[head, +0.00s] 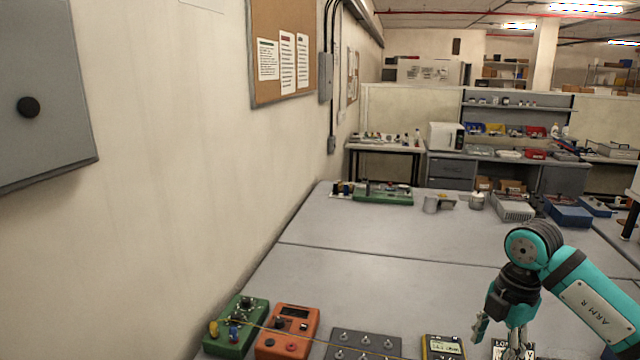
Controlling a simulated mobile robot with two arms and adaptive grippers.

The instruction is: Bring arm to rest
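My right arm, marked "ARM R", comes in from the right edge, and its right gripper (503,335) points down over the near right part of the grey table (370,245). Its fingers look spread apart, with nothing seen between them. The fingertips are close to a small lettered sign or label (500,351), partly hidden by the gripper; I cannot tell whether they touch it. My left gripper is not in view.
A green box (236,327), an orange meter (287,333), a grey switch panel (362,345) and a yellow meter (443,347) line the near edge. A green board (383,196) and metal containers (431,204) stand farther back. The table's middle is clear; a wall (190,150) borders its left.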

